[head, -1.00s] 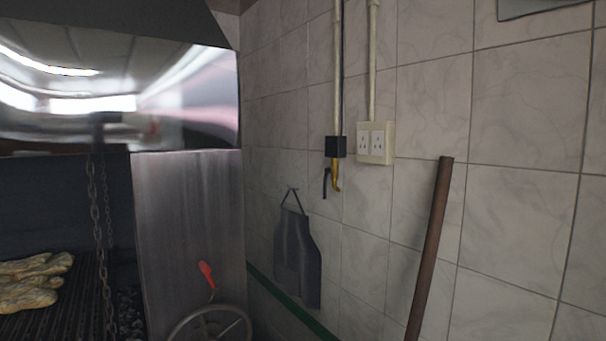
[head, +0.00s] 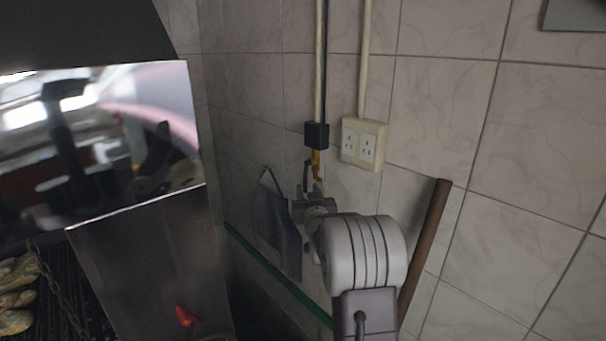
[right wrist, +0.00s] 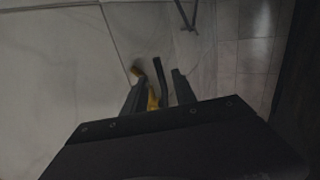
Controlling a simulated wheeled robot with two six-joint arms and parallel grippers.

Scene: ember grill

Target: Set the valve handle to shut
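The valve sits on the wall below a black box. Its yellow body (head: 316,163) has a hooked yellow outlet, and its dark lever handle (head: 306,174) hangs down just left of it, roughly in line with the pipe. My right gripper (head: 308,192) is up at the valve, just below it, partly hidden by its own wrist. In the right wrist view its two fingers (right wrist: 158,92) are apart. The black handle (right wrist: 160,72) and part of the yellow valve (right wrist: 152,100) show between them; contact cannot be made out. My left gripper is not in view.
A white double socket (head: 363,144) is right of the valve. A dark apron (head: 277,230) hangs close left of my right gripper. A brown pole (head: 433,222) leans behind my right arm. The steel grill hood (head: 100,140) stands at the left.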

